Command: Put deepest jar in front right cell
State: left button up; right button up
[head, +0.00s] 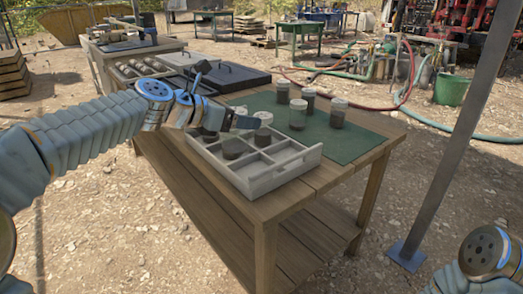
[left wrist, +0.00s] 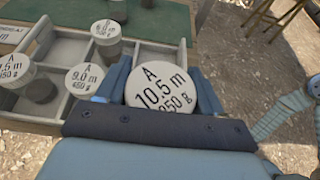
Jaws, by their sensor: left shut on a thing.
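My left gripper (head: 243,122) is above the wooden tray (head: 275,182) in the head view. In the left wrist view it is shut on a jar (left wrist: 162,92) with a white lid marked A, 10.5 m, held between its two blue fingers. The fingers hide most of the jar's body. In the tray (left wrist: 185,25), a jar marked 9.0 m (left wrist: 85,78) stands left of the held jar. A jar marked 7.5 m (left wrist: 14,72) is at the left edge, and another jar (left wrist: 105,30) is farther up. Bare cells show at the tray's right front in the head view.
Several jars (head: 298,115) stand on the green mat (head: 355,142) right of the tray. A black case (head: 232,77) lies behind. The wooden table (head: 305,190) ends just in front of the tray. A grey metal post (head: 448,140) stands to the right.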

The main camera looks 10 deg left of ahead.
pick_arm(q)
jog(key=shift+w+d+f+b, duration=0.55)
jog(key=shift+w+d+f, duration=0.1)
jog(key=shift+f, duration=0.9)
jog(key=shift+w+d+f+b, duration=0.55)
jog(key=shift+d+f, duration=0.15)
jog(key=shift+f, duration=0.8)
jog(key=shift+w+d+f+b, duration=0.55)
jog(key=shift+w+d+f, duration=0.1)
jog(key=shift+f, duration=0.9)
jog(key=shift+s, duration=0.1)
jog(key=shift+f, duration=0.1)
jog(key=o, duration=0.9)
jog(key=shift+o, duration=0.2)
